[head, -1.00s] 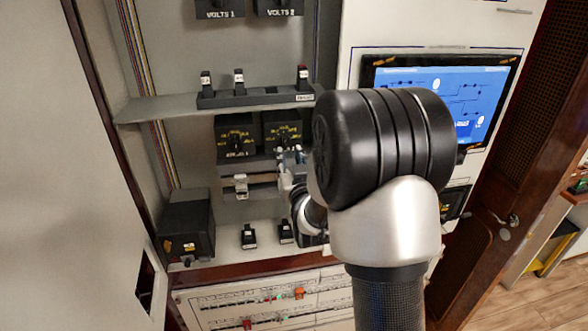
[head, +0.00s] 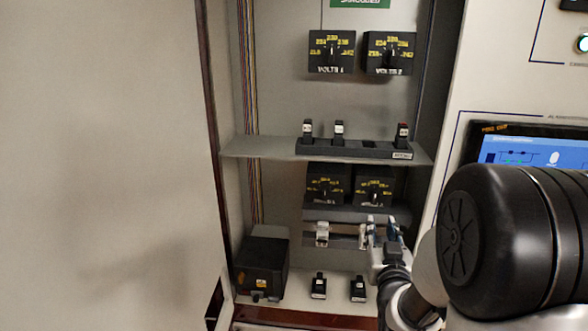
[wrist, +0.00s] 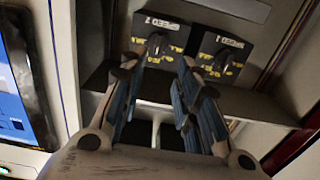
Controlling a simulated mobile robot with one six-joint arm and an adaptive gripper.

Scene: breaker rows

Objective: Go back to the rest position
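My gripper (head: 382,232) is inside the open cabinet, in front of the rail below the lower pair of dial meters. In the wrist view its two blue-lined fingers (wrist: 157,88) stand apart with a gap between them, and I see nothing held. Beyond the fingertips are two black dial meters, the left one (wrist: 158,42) and the right one (wrist: 218,54). My arm comes in from the lower right of the head view and hides part of the cabinet.
A shelf (head: 265,148) with a dark breaker block (head: 350,150) juts out above my gripper. A white rail part (head: 322,234) is to its left. A black box (head: 262,265) and two small black switches (head: 318,286) (head: 357,289) are lower down. A screen (head: 515,150) is at right.

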